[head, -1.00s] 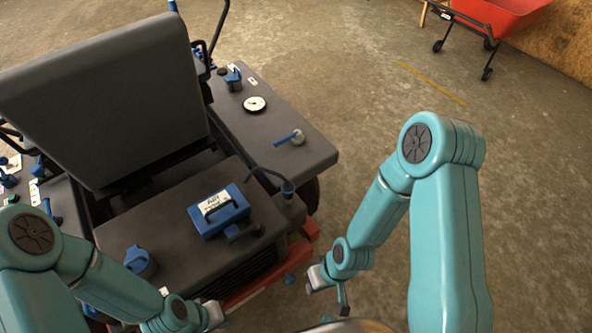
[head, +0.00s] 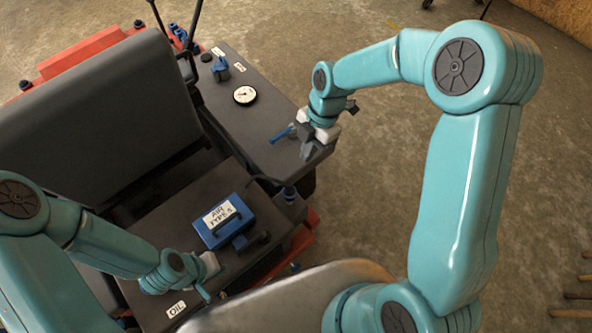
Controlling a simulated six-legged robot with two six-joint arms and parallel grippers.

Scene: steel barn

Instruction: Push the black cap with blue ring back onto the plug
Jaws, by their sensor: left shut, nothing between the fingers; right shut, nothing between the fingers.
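The black cap with a blue ring (head: 289,194) is at the end of a curved black lead, on the near right corner of the dark engine cover in the head view. The plug under it is hidden, and I cannot tell how far the cap is seated. My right gripper (head: 314,150) is shut and empty, above the near right edge of the side panel, beyond the cap and apart from it. My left gripper (head: 211,266) is shut and empty, over the front of the engine cover, left of and nearer than the cap.
A blue box labelled AIR TYPE S (head: 228,218) stands on the cover left of the cap. A blue-handled lever (head: 281,136) is close by my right gripper. A gauge (head: 245,95) is on the side panel and a grey seat back (head: 100,115) rises behind. Open floor lies right.

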